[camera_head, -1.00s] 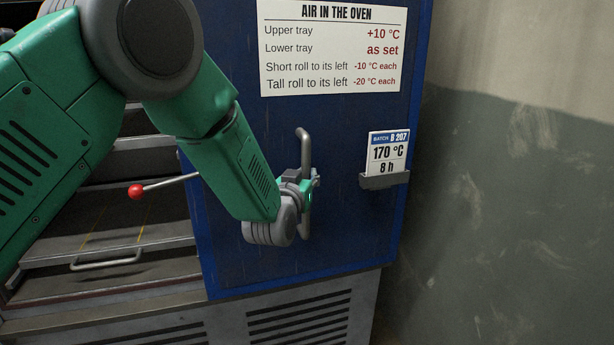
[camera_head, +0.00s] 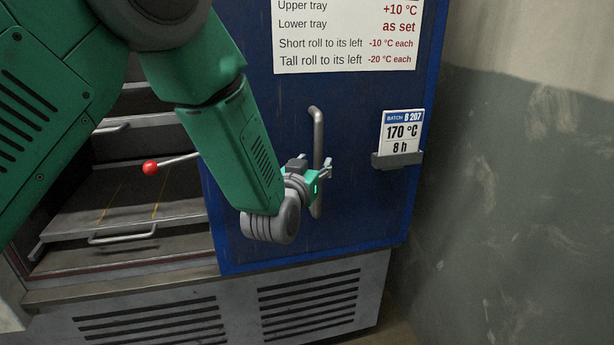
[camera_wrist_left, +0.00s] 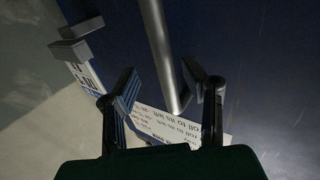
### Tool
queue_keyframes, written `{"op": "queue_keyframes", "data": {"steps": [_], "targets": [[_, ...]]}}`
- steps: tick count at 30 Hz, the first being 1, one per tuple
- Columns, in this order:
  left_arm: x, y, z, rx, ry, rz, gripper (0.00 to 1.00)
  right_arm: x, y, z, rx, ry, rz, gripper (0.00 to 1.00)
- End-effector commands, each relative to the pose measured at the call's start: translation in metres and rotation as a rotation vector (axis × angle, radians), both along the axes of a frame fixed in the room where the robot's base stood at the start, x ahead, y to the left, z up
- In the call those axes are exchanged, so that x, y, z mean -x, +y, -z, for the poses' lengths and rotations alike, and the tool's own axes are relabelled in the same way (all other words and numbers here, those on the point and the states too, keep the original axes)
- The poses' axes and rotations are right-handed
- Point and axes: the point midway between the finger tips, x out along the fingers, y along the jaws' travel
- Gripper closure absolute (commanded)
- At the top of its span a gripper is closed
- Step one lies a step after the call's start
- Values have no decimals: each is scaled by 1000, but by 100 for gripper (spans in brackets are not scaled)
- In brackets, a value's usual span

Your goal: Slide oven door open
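The blue oven door (camera_head: 355,200) covers the right part of the oven front, and the oven's left part stands open. Its grey upright bar handle (camera_head: 318,128) is on the door below the notice. My left gripper (camera_head: 313,168) is at the lower half of the handle. In the left wrist view my left gripper (camera_wrist_left: 165,88) has its two fingers apart, with the handle (camera_wrist_left: 160,45) showing between and beyond them; no finger visibly clamps it. My right gripper is not in view.
Trays with handles (camera_head: 122,235) show in the open left part. A lever with a red ball (camera_head: 150,168) sticks out left of the door. A card holder (camera_head: 398,160) with a batch card is on the door's right. A wall (camera_head: 510,200) stands at right.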

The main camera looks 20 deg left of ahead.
Motion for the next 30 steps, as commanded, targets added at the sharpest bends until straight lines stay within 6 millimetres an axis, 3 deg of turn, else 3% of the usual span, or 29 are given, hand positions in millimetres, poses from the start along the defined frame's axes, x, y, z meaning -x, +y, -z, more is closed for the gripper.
{"op": "queue_keyframes", "data": {"steps": [6, 12, 27, 30], "targets": [[45, -2, 2, -1, 5, 2, 61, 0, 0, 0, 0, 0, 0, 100], [67, -4, 2, 0, 5, 3, 61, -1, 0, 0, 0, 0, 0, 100], [70, -3, 2, 0, 5, 3, 61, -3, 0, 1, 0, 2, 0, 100], [73, -2, 12, -2, 31, 4, 61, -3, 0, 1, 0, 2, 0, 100]]}}
